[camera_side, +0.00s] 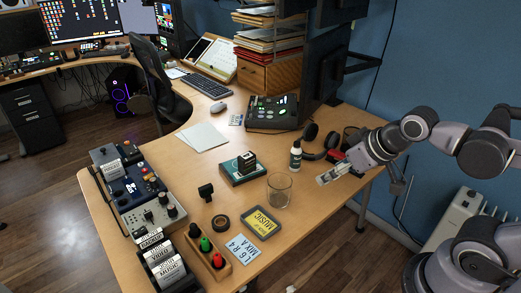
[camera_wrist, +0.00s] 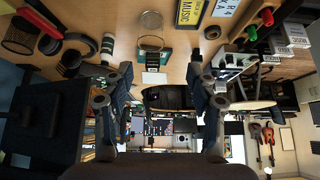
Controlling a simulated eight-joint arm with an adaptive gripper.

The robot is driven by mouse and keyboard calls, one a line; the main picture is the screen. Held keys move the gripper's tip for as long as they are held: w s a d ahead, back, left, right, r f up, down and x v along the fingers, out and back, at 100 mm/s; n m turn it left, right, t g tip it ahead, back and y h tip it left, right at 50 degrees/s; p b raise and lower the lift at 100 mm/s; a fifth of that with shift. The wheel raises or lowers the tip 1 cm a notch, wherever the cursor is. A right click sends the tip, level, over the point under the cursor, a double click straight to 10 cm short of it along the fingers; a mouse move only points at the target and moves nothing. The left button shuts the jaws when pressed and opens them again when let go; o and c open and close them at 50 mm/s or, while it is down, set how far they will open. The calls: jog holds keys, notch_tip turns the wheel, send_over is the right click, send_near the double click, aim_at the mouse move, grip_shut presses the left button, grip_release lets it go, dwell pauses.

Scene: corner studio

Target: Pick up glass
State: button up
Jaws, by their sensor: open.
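The glass (camera_side: 279,190) is a clear tumbler standing upright on the wooden desk. In the wrist view the glass (camera_wrist: 151,43) shows near the top middle, ahead of and between my fingers. My gripper (camera_side: 326,178) is to the right of the glass in the side view, above the desk's right edge, and apart from it. In the wrist view my gripper (camera_wrist: 152,82) has its two fingers spread wide with nothing between them.
A teal box (camera_side: 243,169) with a black item is behind left. The yellow MUSIC sign (camera_side: 260,222) lies in front.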

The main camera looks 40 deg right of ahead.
jog(key=o, duration=0.9)
jog(key=shift+c, duration=0.2)
